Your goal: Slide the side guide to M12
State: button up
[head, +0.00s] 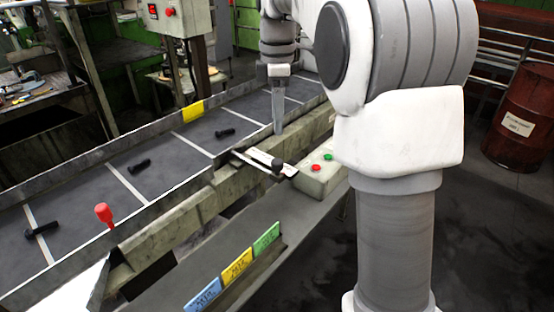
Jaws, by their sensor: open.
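A flat metal slide with a black knob (277,164) sticks out across the near rail of the conveyor, left of the push-button box. It looks like the side guide, though I cannot read any scale mark on it. My gripper (278,128) hangs pointing down just beyond the knob, over the conveyor's near edge, empty and apart from the knob. Its fingers overlap from this side. Blue (204,297), yellow (237,267) and green (266,238) label cards stand in a row on the near ledge; their print is too small to read surely.
Dark bolts (139,165) lie on the divided conveyor belt (85,198). A red-knobbed lever (104,214) stands at the near rail. The button box (320,177) has red and green buttons. A rusty drum (521,117) stands at right. The near ledge between knob and cards is clear.

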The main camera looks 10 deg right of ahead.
aim_at(277, 161)
notch_tip(277, 161, down, 12)
jog(key=shift+r+b, duration=0.15)
jog(key=shift+b, duration=0.35)
jog(key=shift+c, duration=0.2)
grip_shut()
dwell(1.0)
